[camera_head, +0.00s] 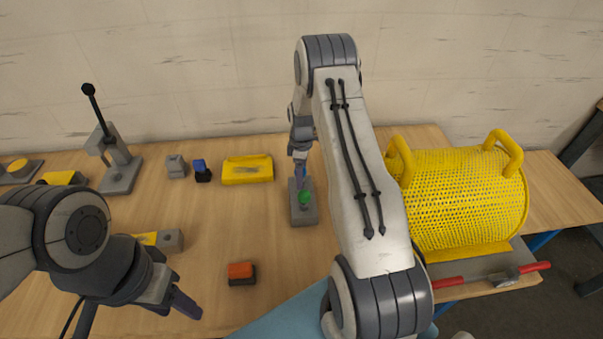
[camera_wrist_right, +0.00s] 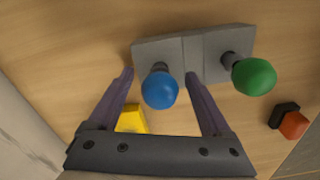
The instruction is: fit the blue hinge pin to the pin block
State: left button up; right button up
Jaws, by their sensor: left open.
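The grey pin block (camera_head: 303,214) lies on the table in the middle of the head view; it also shows in the right wrist view (camera_wrist_right: 206,72). The blue hinge pin (camera_wrist_right: 160,90), with a round blue knob, stands at one end of the block, its stem meeting the top face; how deep it sits I cannot tell. A green-knobbed pin (camera_wrist_right: 254,77) stands at the other end. My right gripper (camera_wrist_right: 160,76) is open above the block, its fingers on either side of the blue pin with gaps. My left gripper (camera_head: 180,302) is open and empty at the lower left.
A lever press (camera_head: 118,172), a grey block (camera_head: 176,167), a blue-and-black block (camera_head: 202,171) and a yellow tray (camera_head: 247,169) stand along the back. An orange-and-black block (camera_head: 241,273) lies in front. A yellow mesh basket (camera_head: 465,200) stands at right.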

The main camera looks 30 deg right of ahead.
jog(key=shift+r, duration=0.1)
notch_tip(320, 180, up, 10)
jog(key=shift+r+b, duration=0.15)
jog(key=shift+b, duration=0.95)
